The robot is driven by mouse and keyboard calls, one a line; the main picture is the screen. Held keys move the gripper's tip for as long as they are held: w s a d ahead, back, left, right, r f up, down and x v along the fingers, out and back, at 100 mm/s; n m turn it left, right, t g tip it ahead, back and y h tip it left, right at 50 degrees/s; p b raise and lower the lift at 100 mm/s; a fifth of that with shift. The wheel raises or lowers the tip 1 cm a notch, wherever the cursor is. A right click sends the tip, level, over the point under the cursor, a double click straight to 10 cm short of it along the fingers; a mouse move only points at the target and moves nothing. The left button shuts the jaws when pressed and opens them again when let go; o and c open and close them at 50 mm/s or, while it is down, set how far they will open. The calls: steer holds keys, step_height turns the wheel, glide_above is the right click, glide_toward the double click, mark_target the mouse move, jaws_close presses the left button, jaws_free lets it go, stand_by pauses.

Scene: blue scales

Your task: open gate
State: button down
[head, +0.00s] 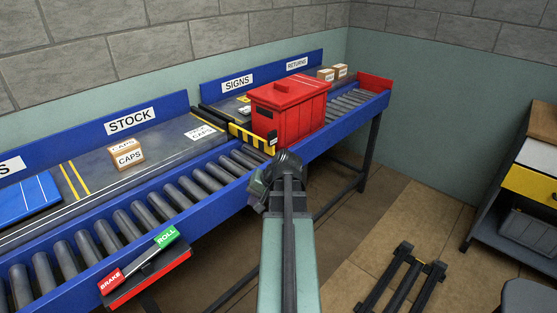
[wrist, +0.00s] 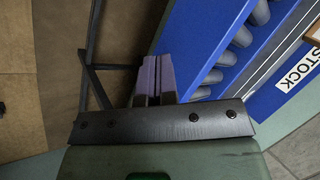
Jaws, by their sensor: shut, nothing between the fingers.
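The gate looks to be the yellow-and-black striped bar (head: 251,138) across the roller conveyor (head: 180,198). It stands beside a red lidded bin (head: 287,108) on the rollers, and the bin and my arm hide part of that area. My gripper (head: 258,187) is in front of the conveyor's blue side, nearer than the gate and apart from it. In the wrist view my gripper's fingers (wrist: 152,80) are together with nothing between them, and the conveyor's blue side is to their right. The gate cannot be made out in the wrist view.
A panel with a red BRAKE label (head: 110,281) and a green ROLL label (head: 166,237) juts from the conveyor's front. A CAPS box (head: 127,154) and a blue tray (head: 25,200) lie on the shelf behind. A dark cabinet (head: 515,190) stands right. Floor between is partly clear.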

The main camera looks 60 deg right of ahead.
steer(key=s+d+m+t+h+b, duration=0.2)
steer(key=s+d+m+t+b, duration=0.3)
steer(key=d, duration=0.7)
steer(key=m+t+h+p, duration=0.1)
steer(key=m+t+h, duration=0.25)
steer(key=t, duration=0.25)
glide_toward(274, 136)
steer(key=shift+n, duration=0.25)
steer(key=w, duration=0.2)
steer(key=w+d, duration=0.1)
steer(key=w, duration=0.4)
steer(key=shift+w+d+f, duration=0.15)
steer(key=shift+w, duration=0.1)
